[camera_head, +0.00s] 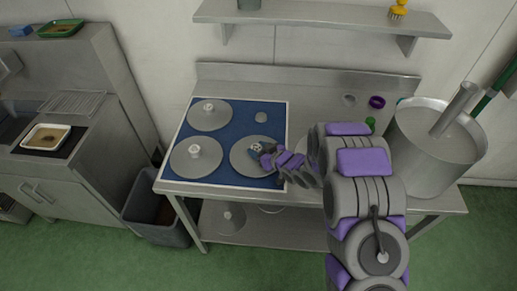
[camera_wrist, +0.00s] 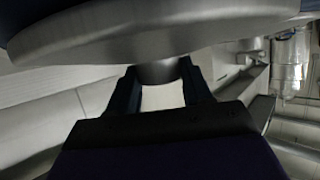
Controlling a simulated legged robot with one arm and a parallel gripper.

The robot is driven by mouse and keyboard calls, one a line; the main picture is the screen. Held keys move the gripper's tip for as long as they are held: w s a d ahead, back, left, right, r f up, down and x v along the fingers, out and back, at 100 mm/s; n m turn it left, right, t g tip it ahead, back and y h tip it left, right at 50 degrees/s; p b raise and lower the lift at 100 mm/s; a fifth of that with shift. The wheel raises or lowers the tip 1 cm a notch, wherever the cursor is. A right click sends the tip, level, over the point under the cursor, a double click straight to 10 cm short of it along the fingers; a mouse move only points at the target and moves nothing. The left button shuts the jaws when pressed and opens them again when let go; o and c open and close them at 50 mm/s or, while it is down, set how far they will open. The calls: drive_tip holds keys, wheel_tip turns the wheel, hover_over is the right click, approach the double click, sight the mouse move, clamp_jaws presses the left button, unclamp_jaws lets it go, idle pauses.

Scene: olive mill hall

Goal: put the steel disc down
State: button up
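The steel disc (camera_head: 244,158) is at the front right of the blue mat (camera_head: 227,117). My gripper (camera_head: 257,149) is at its middle, coming in from the right. In the wrist view, the disc's broad grey rim (camera_wrist: 150,35) fills the top, and its short knob sits between the two dark fingers of my gripper (camera_wrist: 160,82). The fingers appear shut on the knob. I cannot tell whether the disc touches the mat or is just above it. Two similar knobbed discs lie on the mat, one at back left (camera_head: 210,118) and one at front left (camera_head: 190,165).
A large steel pot (camera_head: 430,150) stands at the table's right end. A wall shelf (camera_head: 320,14) hangs above. A purple ring (camera_head: 377,102) lies near the back edge. A grey bin (camera_head: 160,220) stands on the floor at left.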

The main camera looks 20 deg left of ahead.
drive_tip(key=o, duration=0.4)
drive_tip(key=shift+o, duration=0.2)
drive_tip(key=shift+b, duration=0.5)
drive_tip(key=p+v, duration=0.4)
drive_tip(key=v, duration=1.3)
drive_tip(key=shift+w+d+r, duration=0.2)
drive_tip(key=shift+w+d, duration=0.05)
drive_tip(key=shift+d, duration=0.1)
